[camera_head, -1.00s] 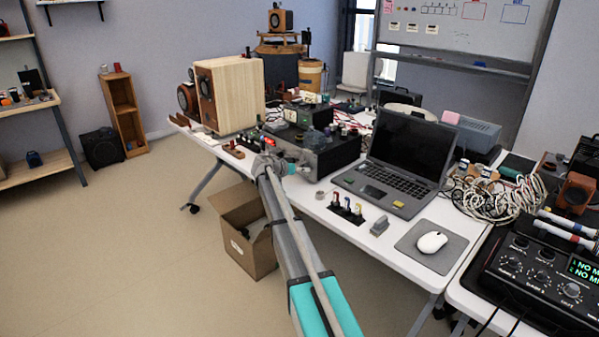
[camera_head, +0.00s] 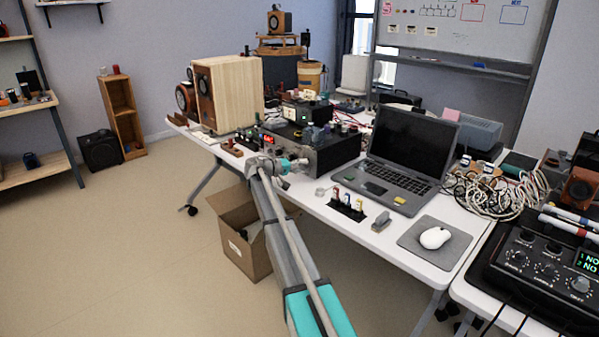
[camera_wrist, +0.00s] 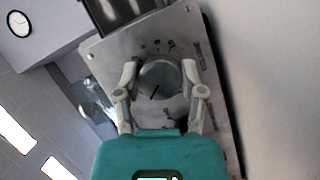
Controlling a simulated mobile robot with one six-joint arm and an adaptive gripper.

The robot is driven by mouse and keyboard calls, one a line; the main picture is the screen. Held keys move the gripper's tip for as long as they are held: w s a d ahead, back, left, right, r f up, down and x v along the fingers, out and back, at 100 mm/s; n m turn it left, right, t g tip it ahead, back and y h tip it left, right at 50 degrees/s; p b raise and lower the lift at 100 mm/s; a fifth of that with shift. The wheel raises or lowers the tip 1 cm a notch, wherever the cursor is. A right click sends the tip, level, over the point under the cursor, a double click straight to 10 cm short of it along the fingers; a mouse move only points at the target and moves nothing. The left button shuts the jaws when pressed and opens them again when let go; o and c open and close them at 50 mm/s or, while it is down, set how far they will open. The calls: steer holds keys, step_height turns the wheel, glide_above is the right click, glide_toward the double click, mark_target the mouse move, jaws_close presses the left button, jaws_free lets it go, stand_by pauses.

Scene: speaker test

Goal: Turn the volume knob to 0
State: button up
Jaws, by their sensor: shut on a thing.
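The volume knob (camera_wrist: 160,82) is a round, dark grey-green knob with a dark pointer line, on a grey metal panel (camera_wrist: 207,110) in the wrist view. The pointer slants toward the lower left of that picture. My gripper (camera_wrist: 158,70) has one finger on each side of the knob and is shut on it. In the head view my gripper (camera_head: 299,163) is at the front of the black amplifier (camera_head: 336,154) on the white table. The knob is not clearly visible there. A red lit display (camera_head: 268,139) shows on the amplifier front, its digits too small to read surely.
A wooden speaker (camera_head: 230,95) stands left of the amplifier. A laptop (camera_head: 405,150), a small rack of coloured pieces (camera_head: 346,206) and a mouse (camera_head: 434,238) are to the right. An open cardboard box (camera_head: 246,257) stands on the floor beside my arm.

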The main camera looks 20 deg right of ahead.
steer(key=n+h+b, duration=0.1)
steer(key=n+b, duration=0.1)
steer(key=n, duration=0.1)
steer(key=n+h+b, duration=0.1)
steer(key=n+b, duration=0.1)
steer(key=shift+s+d+f+n+h, duration=0.1)
steer(key=shift+d+f+n+h, duration=0.1)
steer(key=shift+n+h, duration=0.15)
steer(key=n+b, duration=0.1)
steer(key=n, duration=0.1)
steer(key=n+h+b, duration=0.1)
steer(key=n, duration=0.2)
steer(key=shift+a+r+t+h, duration=0.1)
steer(key=shift+r+t+h, duration=0.05)
steer(key=shift+t+h, duration=0.15)
steer(key=shift+n, duration=0.35)
steer(key=o, duration=0.9)
steer(key=shift+o, duration=1.1)
